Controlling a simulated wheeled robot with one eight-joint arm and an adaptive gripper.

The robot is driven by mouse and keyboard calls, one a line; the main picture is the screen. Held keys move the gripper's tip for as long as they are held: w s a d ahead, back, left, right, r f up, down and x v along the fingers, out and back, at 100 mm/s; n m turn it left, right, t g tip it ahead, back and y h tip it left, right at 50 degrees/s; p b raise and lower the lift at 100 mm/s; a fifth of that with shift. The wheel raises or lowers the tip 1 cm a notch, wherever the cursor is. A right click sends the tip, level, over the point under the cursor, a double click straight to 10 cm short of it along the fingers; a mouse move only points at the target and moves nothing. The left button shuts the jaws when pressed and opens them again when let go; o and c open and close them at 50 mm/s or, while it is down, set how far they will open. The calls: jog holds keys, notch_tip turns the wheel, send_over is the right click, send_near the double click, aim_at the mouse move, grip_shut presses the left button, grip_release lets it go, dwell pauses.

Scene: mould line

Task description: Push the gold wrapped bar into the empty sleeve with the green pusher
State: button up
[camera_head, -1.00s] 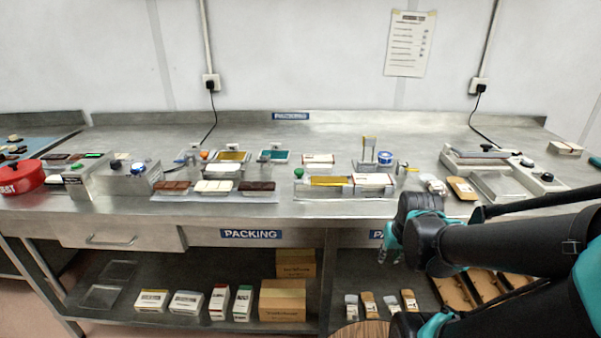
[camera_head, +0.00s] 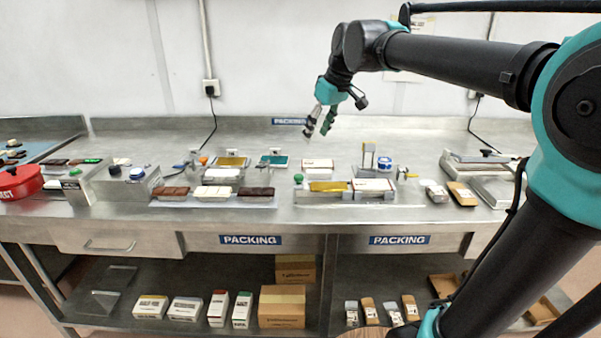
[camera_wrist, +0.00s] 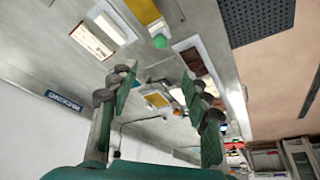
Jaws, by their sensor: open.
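The gold wrapped bar (camera_head: 328,186) lies in a pale tray (camera_head: 345,199) on the bench. The green pusher's round knob (camera_head: 298,178) stands at the bar's left end. A white sleeve (camera_head: 372,185) lies in line at the bar's right; I cannot see into its opening. My gripper (camera_head: 317,131) is open and empty, pointing down in the air above the back of the bench, apart from the pusher. In the wrist view, the open fingers (camera_wrist: 158,78) show with the green knob (camera_wrist: 160,41) and part of the gold bar (camera_wrist: 143,12) beyond them.
Chocolate bars (camera_head: 217,191) on a tray lie left of the pusher. A white box (camera_head: 317,164) and an upright metal frame (camera_head: 368,155) stand behind the sleeve. A blue-topped roll (camera_head: 385,163) is beside the frame. The rear bench strip is mostly clear.

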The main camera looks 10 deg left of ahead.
aim_at(299, 176)
jog(key=x, duration=1.7)
jog(key=shift+f, duration=0.15)
grip_shut()
